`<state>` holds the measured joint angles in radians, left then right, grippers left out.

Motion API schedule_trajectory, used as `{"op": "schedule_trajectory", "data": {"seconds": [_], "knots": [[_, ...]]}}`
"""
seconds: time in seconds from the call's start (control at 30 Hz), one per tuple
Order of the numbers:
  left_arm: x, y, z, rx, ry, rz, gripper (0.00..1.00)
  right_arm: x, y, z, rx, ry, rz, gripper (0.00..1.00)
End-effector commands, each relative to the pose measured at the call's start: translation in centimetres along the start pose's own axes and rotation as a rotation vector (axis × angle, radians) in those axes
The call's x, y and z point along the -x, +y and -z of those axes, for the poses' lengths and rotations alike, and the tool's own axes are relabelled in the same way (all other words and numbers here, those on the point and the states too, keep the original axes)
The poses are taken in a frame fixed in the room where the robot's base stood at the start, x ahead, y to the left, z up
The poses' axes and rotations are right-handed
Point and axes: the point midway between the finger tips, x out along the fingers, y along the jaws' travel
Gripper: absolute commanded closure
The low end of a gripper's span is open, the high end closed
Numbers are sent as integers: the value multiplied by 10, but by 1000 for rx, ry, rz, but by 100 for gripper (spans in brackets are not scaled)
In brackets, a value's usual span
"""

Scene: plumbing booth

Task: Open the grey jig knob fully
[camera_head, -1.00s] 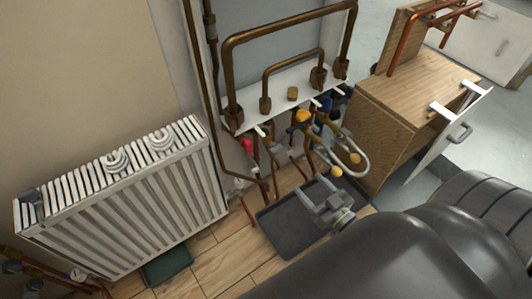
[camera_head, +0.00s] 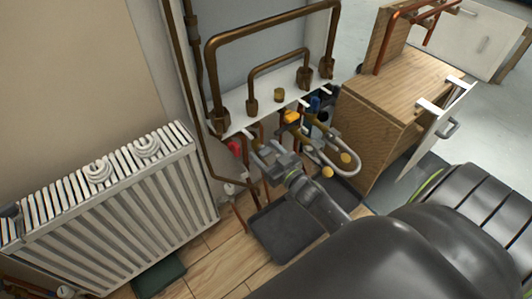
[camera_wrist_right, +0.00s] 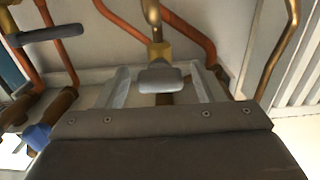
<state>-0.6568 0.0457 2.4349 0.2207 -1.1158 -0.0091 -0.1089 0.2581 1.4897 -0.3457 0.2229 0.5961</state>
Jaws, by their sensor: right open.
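The grey jig knob (camera_wrist_right: 160,78) is a flat, rounded bar on a brass stem in the right wrist view. It lies between the two fingers of my right gripper (camera_wrist_right: 160,92), with a visible gap on each side. In the head view my right gripper (camera_head: 270,156) is open at the pipework below the white shelf, and the knob is hard to make out there. My left gripper is not in view.
Another grey lever (camera_wrist_right: 50,35) and a blue fitting (camera_wrist_right: 38,136) are at the left in the wrist view. The head view shows a red knob (camera_head: 234,148), a yellow handle (camera_head: 291,117), a dark tray (camera_head: 280,236), a white radiator (camera_head: 110,215) and a wooden cabinet (camera_head: 405,80).

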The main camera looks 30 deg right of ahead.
Motion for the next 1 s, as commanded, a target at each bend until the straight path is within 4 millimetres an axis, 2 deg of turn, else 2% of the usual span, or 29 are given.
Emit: {"op": "schedule_trajectory", "data": {"seconds": [0.3,0.63,1.0], "knots": [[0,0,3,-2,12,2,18,-2,0,0,-1,-1,0,38],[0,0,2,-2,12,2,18,-2,0,0,-1,0,0,81],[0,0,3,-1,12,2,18,-2,0,0,58,0,0,83]]}}
